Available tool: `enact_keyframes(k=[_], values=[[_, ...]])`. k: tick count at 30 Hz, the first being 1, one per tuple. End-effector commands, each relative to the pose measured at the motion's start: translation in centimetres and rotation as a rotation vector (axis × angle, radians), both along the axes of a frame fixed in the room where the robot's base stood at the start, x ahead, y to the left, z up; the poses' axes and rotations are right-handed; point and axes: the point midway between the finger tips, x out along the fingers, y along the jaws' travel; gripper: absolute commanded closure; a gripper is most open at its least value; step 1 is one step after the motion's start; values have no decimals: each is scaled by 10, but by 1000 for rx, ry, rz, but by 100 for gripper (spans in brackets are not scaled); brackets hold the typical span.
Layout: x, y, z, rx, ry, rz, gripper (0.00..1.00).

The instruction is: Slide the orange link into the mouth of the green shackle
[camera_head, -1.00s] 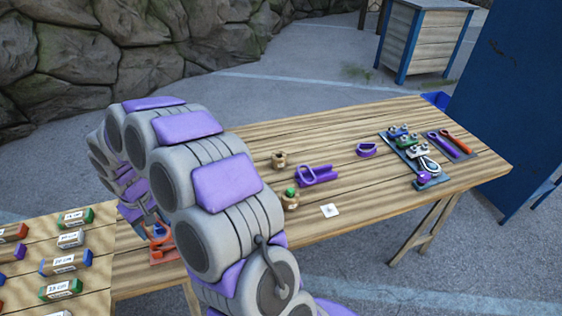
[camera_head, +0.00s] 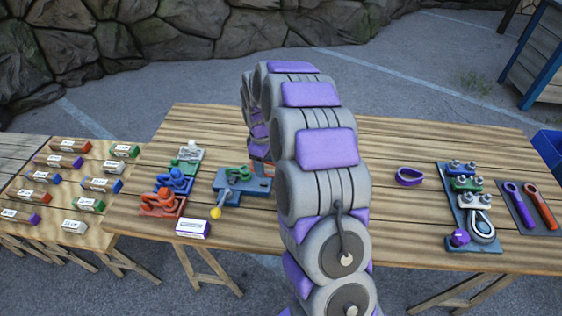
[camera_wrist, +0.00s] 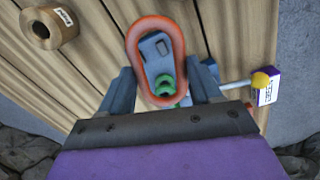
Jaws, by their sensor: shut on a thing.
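My gripper (camera_wrist: 167,75) is shut on the orange link (camera_wrist: 152,21), an elongated ring, in the wrist view. The link is over a blue-grey fixture (camera_wrist: 151,48). Part of the green shackle (camera_wrist: 165,86) shows through the link's opening, near its lower end; I cannot tell whether they touch or the link is in the mouth. In the head view the fixture (camera_head: 256,187) lies on the table left of my arm, with the green shackle (camera_head: 240,173) on it. My gripper is hidden behind my arm there.
A yellow ball on a rod (camera_head: 215,212) sticks out from the fixture, beside a small white-and-purple box (camera_head: 192,228). Left is a rack of coloured shackles (camera_head: 163,203). A purple ring (camera_head: 409,177) and a hardware board (camera_head: 484,241) lie right. A brown roll (camera_wrist: 47,27) lies nearby.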

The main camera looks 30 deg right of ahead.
Motion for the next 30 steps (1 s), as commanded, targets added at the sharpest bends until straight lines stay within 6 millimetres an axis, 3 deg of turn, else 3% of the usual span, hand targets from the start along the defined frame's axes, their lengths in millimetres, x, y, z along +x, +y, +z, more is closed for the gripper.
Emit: enact_keyframes(k=[3, 9, 30], values=[[3, -26, -9, 5, -3, 127, 85], [3, -53, -18, 19, -2, 259, 85], [5, -53, -48, 19, -5, 283, 85]])
